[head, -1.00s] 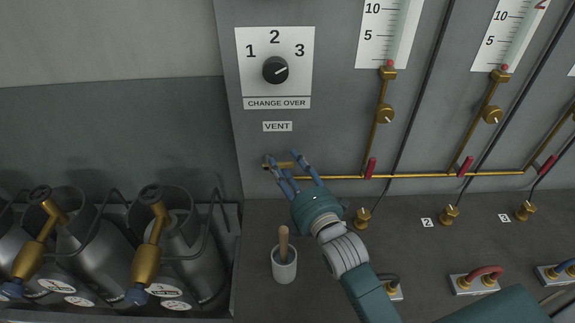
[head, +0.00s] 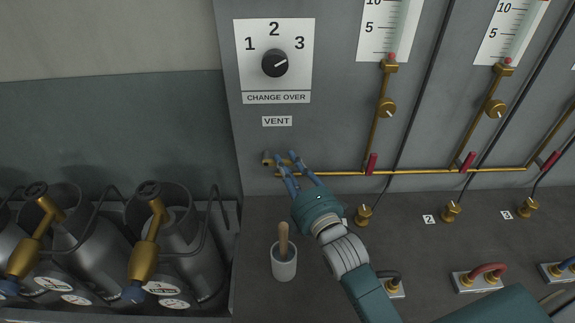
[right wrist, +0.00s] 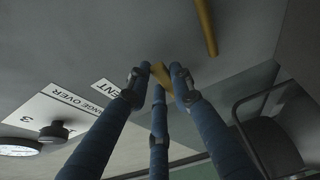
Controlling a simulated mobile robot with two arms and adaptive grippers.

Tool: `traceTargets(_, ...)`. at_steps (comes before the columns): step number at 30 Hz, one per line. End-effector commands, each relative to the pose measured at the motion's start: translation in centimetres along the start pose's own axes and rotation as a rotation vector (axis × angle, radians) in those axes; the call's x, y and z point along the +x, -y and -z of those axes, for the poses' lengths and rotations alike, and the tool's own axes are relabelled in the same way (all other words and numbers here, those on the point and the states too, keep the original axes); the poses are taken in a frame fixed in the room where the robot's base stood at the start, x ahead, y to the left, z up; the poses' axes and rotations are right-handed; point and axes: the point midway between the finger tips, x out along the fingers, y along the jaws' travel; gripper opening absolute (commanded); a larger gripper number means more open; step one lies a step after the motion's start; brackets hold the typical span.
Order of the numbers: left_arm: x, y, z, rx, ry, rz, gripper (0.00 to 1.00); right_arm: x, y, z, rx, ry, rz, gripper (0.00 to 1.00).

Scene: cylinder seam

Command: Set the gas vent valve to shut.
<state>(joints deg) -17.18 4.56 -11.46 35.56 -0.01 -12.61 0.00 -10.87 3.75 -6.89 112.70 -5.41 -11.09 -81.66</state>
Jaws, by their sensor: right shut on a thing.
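The gas vent valve sits on the grey panel under the VENT label (head: 277,121), at the left end of the brass pipe (head: 335,173). A short brass end of the valve (head: 266,158) shows just left of my fingers; the rest is mostly hidden behind them. My right gripper (head: 287,157) is at the valve with its blue fingers drawn together. In the right wrist view, my right gripper (right wrist: 158,78) has its fingertips closed around the valve's brass handle (right wrist: 163,74). The handle's exact angle is hard to tell. My left gripper is not in view.
The CHANGE OVER dial (head: 275,63) is above the label. Red-handled taps (head: 372,163) sit along the pipe to the right. A grey cup with a wooden-handled tool (head: 284,264) stands below my gripper. Metal cylinders (head: 173,240) stand at the left.

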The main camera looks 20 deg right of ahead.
Motion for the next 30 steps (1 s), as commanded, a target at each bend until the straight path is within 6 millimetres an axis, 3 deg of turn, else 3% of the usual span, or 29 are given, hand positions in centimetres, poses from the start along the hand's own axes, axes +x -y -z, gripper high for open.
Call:
traceTargets(2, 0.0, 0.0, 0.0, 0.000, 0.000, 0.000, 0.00, 0.0, 0.1, 0.1, 0.004, -0.001, 0.004, 0.00)
traceTargets(3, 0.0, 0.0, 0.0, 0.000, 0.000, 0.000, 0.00, 0.0, 0.2, 0.1, 0.004, -0.001, 0.004, 0.26)
traceTargets(6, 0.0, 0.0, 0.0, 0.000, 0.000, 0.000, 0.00, 0.0, 0.2, 0.1, 0.004, -0.001, 0.004, 0.42)
traceTargets(17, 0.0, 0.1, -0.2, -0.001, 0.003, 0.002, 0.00, -0.6, 0.2, 0.0, 0.002, 0.000, 0.004, 0.42)
traceTargets(20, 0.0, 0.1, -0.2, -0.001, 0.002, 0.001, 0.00, -1.9, 0.2, 0.0, 0.004, -0.001, 0.005, 0.42)
traceTargets(30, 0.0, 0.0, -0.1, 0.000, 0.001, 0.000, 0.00, -9.0, 0.2, 0.0, 0.002, 0.000, 0.007, 0.42)
